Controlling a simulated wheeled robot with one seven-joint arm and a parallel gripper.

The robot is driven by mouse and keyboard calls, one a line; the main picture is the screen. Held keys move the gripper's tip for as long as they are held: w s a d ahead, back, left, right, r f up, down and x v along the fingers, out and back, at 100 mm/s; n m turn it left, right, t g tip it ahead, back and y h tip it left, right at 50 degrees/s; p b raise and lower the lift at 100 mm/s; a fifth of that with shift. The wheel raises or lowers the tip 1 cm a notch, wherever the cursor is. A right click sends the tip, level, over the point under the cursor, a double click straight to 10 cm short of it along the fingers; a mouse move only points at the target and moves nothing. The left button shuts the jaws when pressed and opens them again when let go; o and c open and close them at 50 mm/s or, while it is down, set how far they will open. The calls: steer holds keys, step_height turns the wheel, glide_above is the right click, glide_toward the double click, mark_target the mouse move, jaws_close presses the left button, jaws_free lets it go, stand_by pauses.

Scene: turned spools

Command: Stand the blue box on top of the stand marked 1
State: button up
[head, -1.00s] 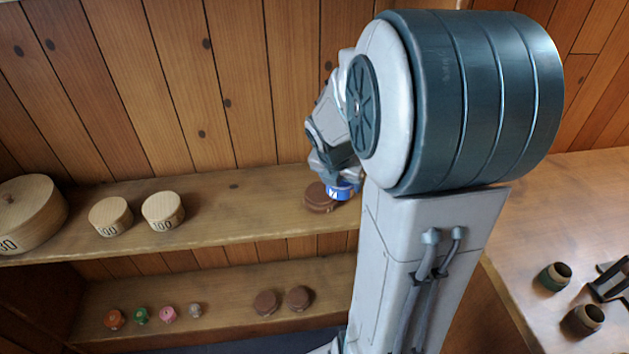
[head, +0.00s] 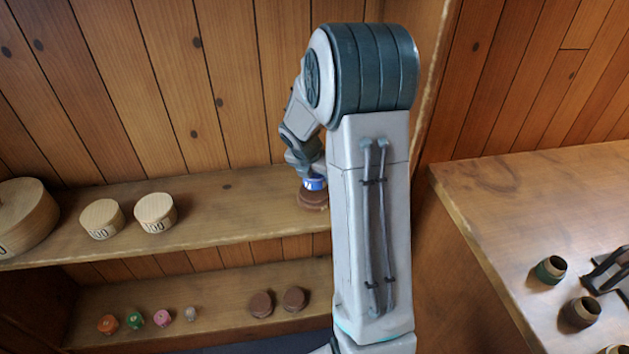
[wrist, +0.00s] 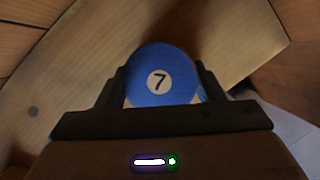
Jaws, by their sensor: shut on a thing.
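My gripper (wrist: 161,92) is shut on the blue box (wrist: 152,98), a round blue piece whose top carries a black 7 on a white disc. In the head view the blue box (head: 315,184) shows below my gripper (head: 312,177). It is right over a dark brown round stand (head: 311,200) on the upper shelf, at or close above its top; I cannot tell if they touch. No mark on this stand can be read, so I cannot tell if it is the one marked 1. The wrist view does not show the stand.
Pale wooden cylinders (head: 155,212) stand on the upper shelf (head: 235,210) at left. The lower shelf (head: 220,305) holds small coloured pieces (head: 135,320) and two brown ones (head: 294,299). A table (head: 500,200) at right bears dark cups (head: 581,312). Shelf left of the brown stand is clear.

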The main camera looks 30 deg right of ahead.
steer(key=shift+f, duration=1.3)
steer(key=shift+f, duration=0.2)
steer(key=o, duration=1)
